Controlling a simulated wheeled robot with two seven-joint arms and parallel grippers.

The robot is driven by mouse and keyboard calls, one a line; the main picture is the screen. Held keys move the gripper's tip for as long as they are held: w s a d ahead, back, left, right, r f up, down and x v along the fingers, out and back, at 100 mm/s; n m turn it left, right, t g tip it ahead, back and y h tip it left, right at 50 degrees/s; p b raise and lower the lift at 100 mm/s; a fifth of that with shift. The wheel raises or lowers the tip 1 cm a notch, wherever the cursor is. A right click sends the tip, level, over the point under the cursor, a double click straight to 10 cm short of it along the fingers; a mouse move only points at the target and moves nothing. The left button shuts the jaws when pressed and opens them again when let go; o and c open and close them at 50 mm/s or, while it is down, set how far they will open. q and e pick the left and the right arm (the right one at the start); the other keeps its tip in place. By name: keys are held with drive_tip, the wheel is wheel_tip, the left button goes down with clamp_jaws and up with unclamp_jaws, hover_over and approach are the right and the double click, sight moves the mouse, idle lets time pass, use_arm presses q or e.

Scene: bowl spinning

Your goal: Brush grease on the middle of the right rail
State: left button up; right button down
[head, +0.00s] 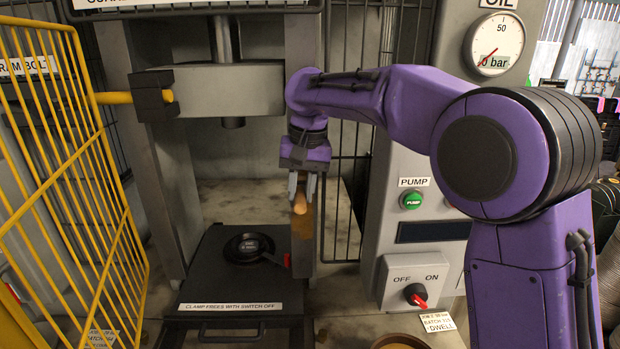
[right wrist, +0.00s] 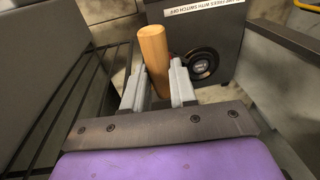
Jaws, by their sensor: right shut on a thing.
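The right rail (head: 303,50) is the grey upright on the right side of the press; its lower front looks amber-brown. My right gripper (head: 305,181) is in front of this rail, below its middle, pointing down. It is shut on a wooden handle, taken to be the brush (head: 299,201). In the right wrist view the handle (right wrist: 154,55) stands between the two grey fingers (right wrist: 160,88). The bristles cannot be made out, and I cannot tell whether the brush touches the rail. A round pot with tan contents (head: 400,345) shows partly at the bottom edge. My left gripper is out of view.
A yellow mesh guard (head: 75,170) stands swung out at left. The press bed (head: 225,280) carries a black round die (head: 248,247). The ram (head: 232,122) hangs above it. A control panel (head: 415,230) with a green pump button and red switch stands right of the rail.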

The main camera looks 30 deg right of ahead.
drive_tip(key=shift+d+f, duration=0.1)
drive_tip(key=shift+f, duration=8.45)
drive_tip(key=shift+r, duration=6.15)
drive_tip(key=shift+w+r, duration=0.1)
drive_tip(key=shift+r, duration=5.95)
